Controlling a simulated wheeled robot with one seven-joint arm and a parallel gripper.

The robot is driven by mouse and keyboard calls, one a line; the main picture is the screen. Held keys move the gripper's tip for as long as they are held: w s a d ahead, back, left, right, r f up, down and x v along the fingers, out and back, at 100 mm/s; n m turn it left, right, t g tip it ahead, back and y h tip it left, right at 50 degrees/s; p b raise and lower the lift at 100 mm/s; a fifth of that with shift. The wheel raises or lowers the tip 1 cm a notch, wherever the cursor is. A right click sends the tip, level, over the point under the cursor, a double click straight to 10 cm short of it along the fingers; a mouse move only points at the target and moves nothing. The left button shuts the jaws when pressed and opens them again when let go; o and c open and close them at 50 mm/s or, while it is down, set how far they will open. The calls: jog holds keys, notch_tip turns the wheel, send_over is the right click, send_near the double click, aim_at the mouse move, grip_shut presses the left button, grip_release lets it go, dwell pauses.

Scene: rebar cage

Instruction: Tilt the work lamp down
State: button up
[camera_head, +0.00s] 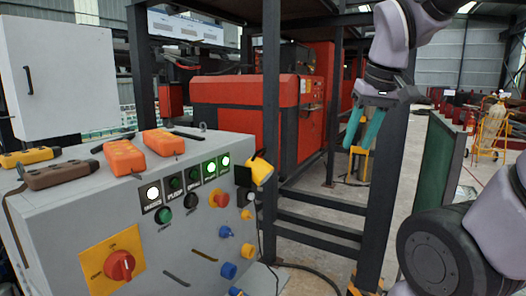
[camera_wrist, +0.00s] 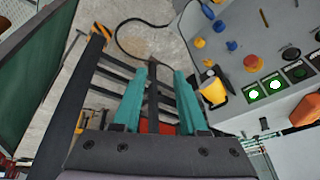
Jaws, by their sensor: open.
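The work lamp (camera_head: 262,171) is a small yellow body on a dark mount at the right edge of the grey control console. It looks tilted in the head view. In the wrist view, the lamp (camera_wrist: 213,90) lies to the right of my fingers, beside the console edge. My gripper (camera_head: 359,146) has teal fingers that point down. It is open and empty, up and to the right of the lamp, with a clear gap between them. The fingers also show in the wrist view (camera_wrist: 161,72), apart from each other. The side of the lamp facing the console is partly hidden.
The console (camera_head: 90,205) carries knobs, lit buttons and a red rotary switch (camera_head: 120,265). Orange pendants (camera_head: 124,157) lie on its top. A dark steel frame post (camera_head: 384,190) stands near my gripper. A green panel (camera_head: 437,180) is at the right. A cable runs on the floor.

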notch_tip(320, 180, down, 6)
jog(key=w+a+r+n+g+h, duration=0.1)
jog(key=w+n+g+h, duration=0.2)
jog(key=n+h, duration=0.35)
jog(key=n+t+h, duration=0.5)
jog(key=n+t, duration=0.9)
jog(key=n, duration=0.9)
send_near(261, 150)
jog(key=shift+y, duration=0.35)
jog(key=x, duration=1.1)
jog(key=shift+s, duration=0.1)
grip_shut()
